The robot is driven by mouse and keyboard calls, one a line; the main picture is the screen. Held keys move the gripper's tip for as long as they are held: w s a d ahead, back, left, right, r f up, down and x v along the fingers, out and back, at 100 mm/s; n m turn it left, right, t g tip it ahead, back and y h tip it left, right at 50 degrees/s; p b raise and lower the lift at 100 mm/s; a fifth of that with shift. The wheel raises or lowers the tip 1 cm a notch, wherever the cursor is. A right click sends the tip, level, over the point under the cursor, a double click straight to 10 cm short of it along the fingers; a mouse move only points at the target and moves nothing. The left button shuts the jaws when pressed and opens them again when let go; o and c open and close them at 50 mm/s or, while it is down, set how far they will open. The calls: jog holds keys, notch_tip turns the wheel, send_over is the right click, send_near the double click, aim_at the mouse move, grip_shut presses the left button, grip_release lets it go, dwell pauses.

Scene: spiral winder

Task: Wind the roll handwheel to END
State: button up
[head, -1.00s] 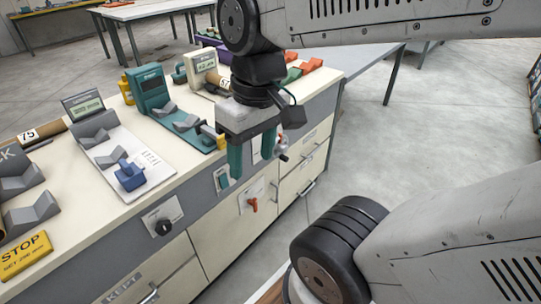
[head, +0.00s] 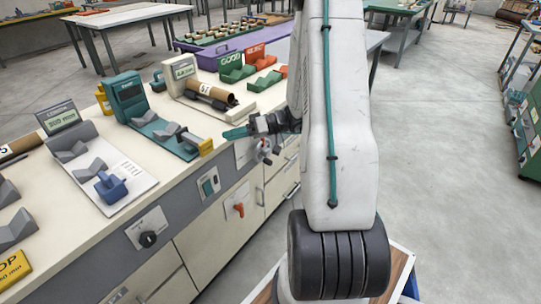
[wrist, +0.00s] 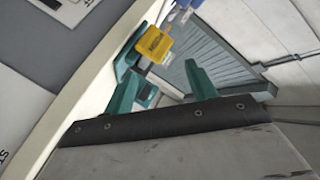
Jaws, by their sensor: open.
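A small grey and red fitting (head: 265,150) sticks out of the cabinet front in the head view, just below my gripper. It looks like the handwheel, but it is too small and too partly covered to be sure, and no END mark can be read. My gripper (head: 238,132) points left, level with the bench's front edge, above and beside that fitting and apart from it. Its teal fingers stand apart and empty in the wrist view (wrist: 163,85). A yellow block (wrist: 154,43) shows just beyond them; no handwheel can be made out there.
The cabinet front also carries a black knob (head: 148,238), a blue-green switch (head: 209,184) and a red lever (head: 239,209).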

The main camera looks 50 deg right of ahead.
jog(key=s+d+f+m+t+h, duration=0.25)
jog(key=d+f+t+h, duration=0.4)
jog(key=d+f, duration=0.6)
jog(key=m+t+h, duration=0.2)
jog(key=h, duration=0.3)
send_near(269, 154)
jog(key=w, duration=0.9)
jog(key=shift+a+r, duration=0.15)
jog(key=shift+a, duration=0.1)
jog(key=shift+y, duration=0.25)
jog(key=c, duration=1)
